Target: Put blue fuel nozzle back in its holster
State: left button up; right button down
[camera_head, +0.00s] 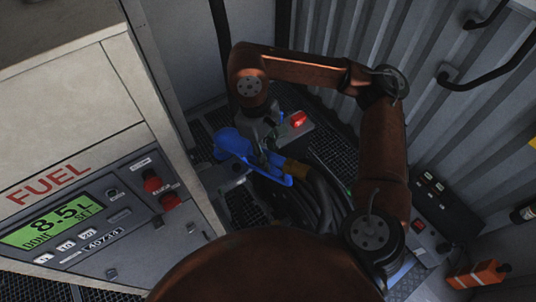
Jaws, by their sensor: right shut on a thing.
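The blue fuel nozzle (233,144) is in the middle of the camera_head view, close to the right side of the fuel dispenser (70,95). My right gripper (262,148) comes down on it from above and is shut on it. The gripper and wrist cover part of the nozzle. I cannot make out the blue nozzle's holster clearly. My left gripper is not in view.
The dispenser's panel has a green display (52,222) and red knobs (152,184). A red part (298,119) sits just beyond my right gripper. Black hoses (305,203) lie below the nozzle. A corrugated wall with black handles (486,66) bounds the right side. An orange device (478,274) lies lower right.

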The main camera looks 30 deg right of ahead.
jog(key=c, duration=1.6)
grip_release()
notch_tip(320, 180, up, 12)
jog(key=w, duration=0.2)
jog(key=shift+a, duration=0.45)
